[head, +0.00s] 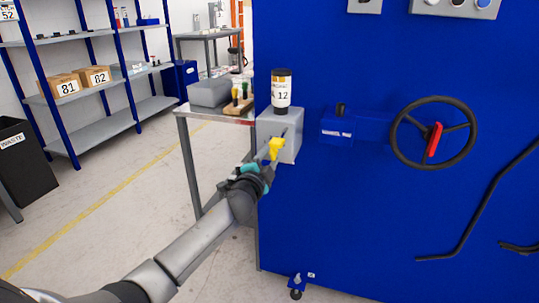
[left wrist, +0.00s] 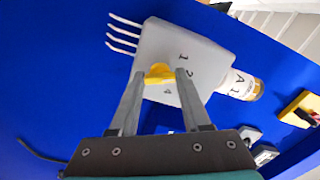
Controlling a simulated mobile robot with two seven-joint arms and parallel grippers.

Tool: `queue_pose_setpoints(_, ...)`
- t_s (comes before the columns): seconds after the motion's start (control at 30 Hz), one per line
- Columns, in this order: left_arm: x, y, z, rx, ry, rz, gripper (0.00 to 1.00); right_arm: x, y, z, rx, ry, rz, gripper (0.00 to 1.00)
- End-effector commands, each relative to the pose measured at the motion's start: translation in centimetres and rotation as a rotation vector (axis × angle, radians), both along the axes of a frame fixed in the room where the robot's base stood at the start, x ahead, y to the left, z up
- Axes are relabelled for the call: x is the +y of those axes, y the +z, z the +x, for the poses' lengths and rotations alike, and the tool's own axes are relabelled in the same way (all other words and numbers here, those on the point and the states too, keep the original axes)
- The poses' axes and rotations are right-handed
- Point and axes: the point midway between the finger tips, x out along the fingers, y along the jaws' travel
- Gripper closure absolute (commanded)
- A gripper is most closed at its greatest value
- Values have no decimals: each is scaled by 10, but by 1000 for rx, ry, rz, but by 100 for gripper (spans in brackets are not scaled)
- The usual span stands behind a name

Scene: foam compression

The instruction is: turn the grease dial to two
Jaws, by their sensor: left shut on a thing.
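The grease dial (head: 276,147) is a yellow knob on the front of a grey box (head: 291,130), which is fixed to the blue machine's left side. In the left wrist view the dial (left wrist: 159,74) sits between my left fingertips. The numbers 1, 2 and 4 show on the grey box (left wrist: 205,52) around it. My left gripper (head: 270,156) reaches up from the lower left and is shut on the dial; it also shows in the left wrist view (left wrist: 160,78). I cannot tell which number the dial points to. My right gripper is not in view.
A jar labelled A 12 (head: 281,91) stands on the grey box. A black handwheel with a red handle (head: 433,139) is on the blue machine (head: 360,220) to the right. A table (head: 215,112) stands behind my left arm. Shelves (head: 100,90) are at the far left.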

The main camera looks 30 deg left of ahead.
Motion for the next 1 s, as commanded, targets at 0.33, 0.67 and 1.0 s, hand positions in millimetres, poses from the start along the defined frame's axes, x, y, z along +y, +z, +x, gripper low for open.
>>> queue_pose_setpoints(0.33, -1, 0, 0, 18, -2, 77, 100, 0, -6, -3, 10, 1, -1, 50)
queue_pose_setpoints(0.67, -1, 0, 0, 18, -2, 80, 100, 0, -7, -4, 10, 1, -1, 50)
queue_pose_setpoints(1.0, 0, 0, 0, 18, -1, 78, 22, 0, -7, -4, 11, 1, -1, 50)
